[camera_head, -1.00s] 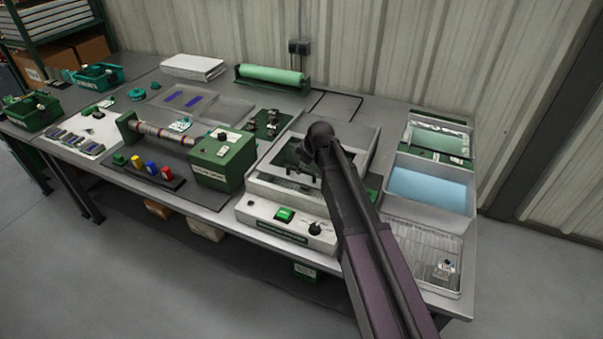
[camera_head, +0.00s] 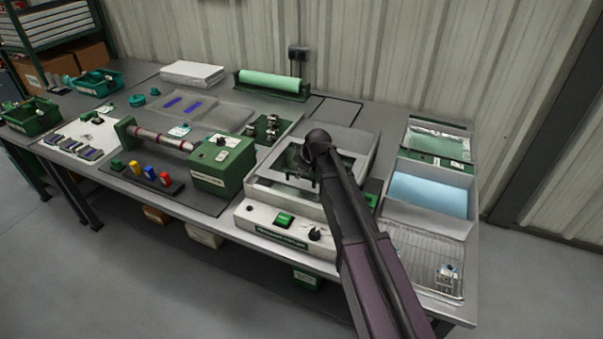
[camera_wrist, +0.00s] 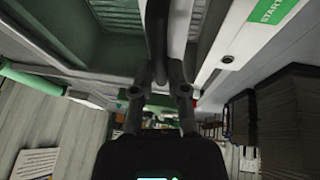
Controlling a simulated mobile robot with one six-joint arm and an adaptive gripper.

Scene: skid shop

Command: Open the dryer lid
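The dryer (camera_head: 262,215) is a pale box at the front of the bench, with a green START button (camera_head: 284,219) and a black knob on its front panel. Its framed lid (camera_head: 362,148) with a dark window appears to lie down on the box; my arm hides part of it. My gripper (camera_head: 311,178) is over the lid in the head view, its fingers mostly hidden by my arm. In the wrist view, my fingertips (camera_wrist: 160,72) sit close on both sides of a dark bar-like handle (camera_wrist: 157,30) and seem shut on it. The START label also shows there (camera_wrist: 272,8).
Right of the dryer are a tray with a blue sheet (camera_head: 430,193) and a wire rack (camera_head: 420,254). Left stands a green machine with a roller (camera_head: 222,168). A green roll (camera_head: 270,78) lies at the back by the corrugated wall.

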